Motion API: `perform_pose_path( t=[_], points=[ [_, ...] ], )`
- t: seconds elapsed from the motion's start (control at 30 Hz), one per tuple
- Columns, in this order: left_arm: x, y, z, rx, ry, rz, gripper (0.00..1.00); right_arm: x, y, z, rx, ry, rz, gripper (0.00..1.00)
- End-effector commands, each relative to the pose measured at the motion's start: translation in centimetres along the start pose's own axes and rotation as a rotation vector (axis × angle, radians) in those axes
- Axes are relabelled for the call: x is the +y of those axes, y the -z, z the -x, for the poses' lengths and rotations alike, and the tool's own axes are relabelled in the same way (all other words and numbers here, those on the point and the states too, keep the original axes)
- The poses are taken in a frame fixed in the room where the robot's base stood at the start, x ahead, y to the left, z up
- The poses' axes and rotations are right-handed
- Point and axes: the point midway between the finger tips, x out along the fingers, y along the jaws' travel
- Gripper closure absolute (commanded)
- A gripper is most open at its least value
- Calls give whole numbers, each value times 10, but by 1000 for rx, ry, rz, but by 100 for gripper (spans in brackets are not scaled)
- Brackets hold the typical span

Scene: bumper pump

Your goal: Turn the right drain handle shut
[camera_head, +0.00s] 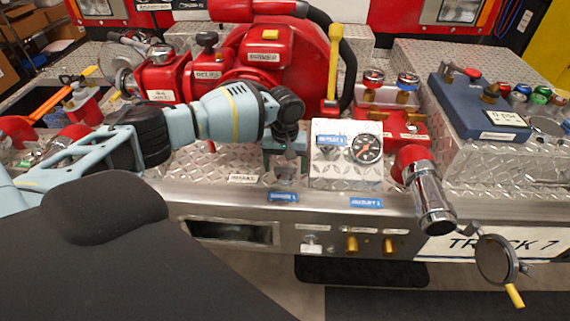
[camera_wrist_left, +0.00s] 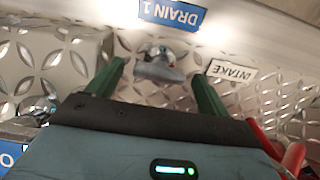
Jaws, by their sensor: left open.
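A small silver handle (camera_wrist_left: 162,66) shows in the left wrist view on the diamond-plate surface, beside the blue DRAIN 1 label (camera_wrist_left: 172,14). I cannot tell from the pictures whether it is the right drain handle. My left gripper (camera_wrist_left: 157,88) is open, its two green fingers on either side of the handle's near end, apart from it as far as I can see. In the head view my left gripper (camera_head: 286,160) points down at the plate behind a blue label (camera_head: 283,197) and hides the handle there. My right gripper is not in view.
A box with a pressure gauge (camera_head: 366,149) stands close right of the gripper. A red pump (camera_head: 275,62) rises behind it. Brass knobs (camera_head: 352,244) sit on the front panel. A chrome outlet (camera_head: 430,196) juts out at the right.

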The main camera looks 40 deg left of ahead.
Motion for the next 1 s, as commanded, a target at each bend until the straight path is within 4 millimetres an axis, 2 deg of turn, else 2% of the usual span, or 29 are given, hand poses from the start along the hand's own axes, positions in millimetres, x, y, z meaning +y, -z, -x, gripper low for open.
perform_pose_path(
  t=[0.5, 0.7, 1.0],
  points=[
    [0, 0, 69, 2, -2, -1, 20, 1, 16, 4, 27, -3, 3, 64],
    [0, 0, 78, 1, 0, -1, 20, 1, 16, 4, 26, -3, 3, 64],
    [0, 0, 77, 0, 0, -1, 20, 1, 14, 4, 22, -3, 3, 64]
  ],
)
